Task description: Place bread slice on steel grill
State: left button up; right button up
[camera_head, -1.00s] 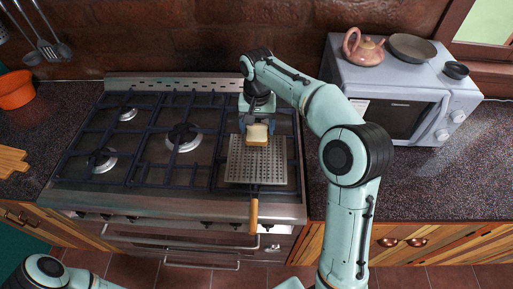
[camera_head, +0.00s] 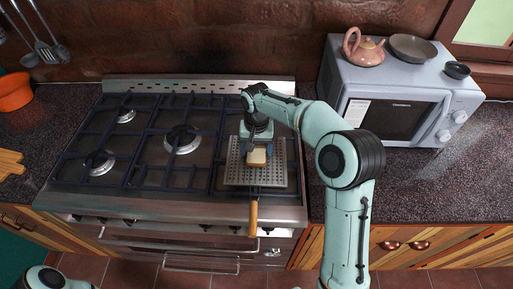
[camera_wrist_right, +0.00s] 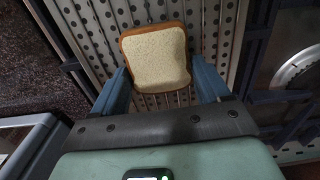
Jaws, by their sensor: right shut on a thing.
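The bread slice (camera_head: 257,157) is over the steel grill (camera_head: 270,179), near the grill's middle in the head view. My right gripper (camera_head: 258,159) is shut on the bread slice (camera_wrist_right: 156,58), with one blue finger on each side of it in the right wrist view. The perforated grill (camera_wrist_right: 98,30) shows behind the bread there. I cannot tell whether the bread touches the grill. The grill lies on the right burners of the stove, its wooden handle (camera_head: 253,217) pointing to the front. My left gripper is out of view; only part of my left arm shows at the lower left.
The stove (camera_head: 100,200) has black grates and burners, free to the left of the grill. A microwave (camera_head: 400,95) stands on the right counter with a teapot (camera_head: 367,52) and bowls on top. An orange pot (camera_head: 14,92) and wooden boards (camera_head: 10,163) are at the left.

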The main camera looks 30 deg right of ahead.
aim_at(256, 151)
jog(key=shift+f, duration=0.2)
jog(key=o, duration=1)
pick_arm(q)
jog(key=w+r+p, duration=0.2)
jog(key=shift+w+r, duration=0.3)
pick_arm(e)
notch_tip(256, 151, up, 12)
jog(key=shift+r, duration=0.2)
